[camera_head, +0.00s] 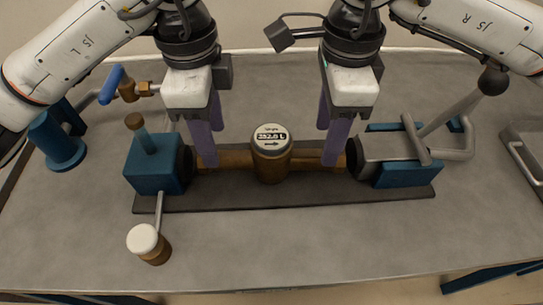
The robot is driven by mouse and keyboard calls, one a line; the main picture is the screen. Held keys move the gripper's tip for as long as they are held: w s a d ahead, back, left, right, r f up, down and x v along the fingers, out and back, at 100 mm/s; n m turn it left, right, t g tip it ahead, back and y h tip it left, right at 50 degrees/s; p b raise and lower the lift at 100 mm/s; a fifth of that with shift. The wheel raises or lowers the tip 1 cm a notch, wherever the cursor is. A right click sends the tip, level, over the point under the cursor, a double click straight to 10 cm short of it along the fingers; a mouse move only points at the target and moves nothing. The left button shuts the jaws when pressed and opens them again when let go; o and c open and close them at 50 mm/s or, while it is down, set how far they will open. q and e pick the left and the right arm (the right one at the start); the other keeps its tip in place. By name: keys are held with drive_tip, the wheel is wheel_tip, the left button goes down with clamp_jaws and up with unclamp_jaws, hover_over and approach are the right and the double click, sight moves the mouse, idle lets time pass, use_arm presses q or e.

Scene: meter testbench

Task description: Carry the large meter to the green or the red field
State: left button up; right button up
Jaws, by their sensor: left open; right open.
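The large meter (271,165) is a brass body with a round display on top. It lies in the testbench between the left blue block (153,165) and the right clamp (397,158). My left gripper (206,150) is open, with its purple fingers at the meter's left pipe end. My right gripper (334,150) is open, with its purple fingers at the meter's right pipe end. Whether the fingers touch the pipe cannot be told. No green or red field shows in this view.
A dark base plate (285,197) lies under the meter. A lever (463,115) rises at the right clamp. A blue-handled valve (112,85) stands at the left and a white-capped brass piece (149,243) at the front left. A grey tray (524,160) sits at the right edge.

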use_arm(q)
wheel_tip(320, 180, down, 8)
drive_tip(key=shift+w, duration=0.1)
use_arm(e)
wheel_tip(320, 180, down, 8)
drive_tip(key=shift+w, duration=0.1)
use_arm(q)
clamp_jaws()
use_arm(e)
clamp_jaws()
use_arm(q)
drive_tip(key=shift+r, duration=0.15)
use_arm(e)
drive_tip(key=shift+r, duration=0.15)
idle(0.6)
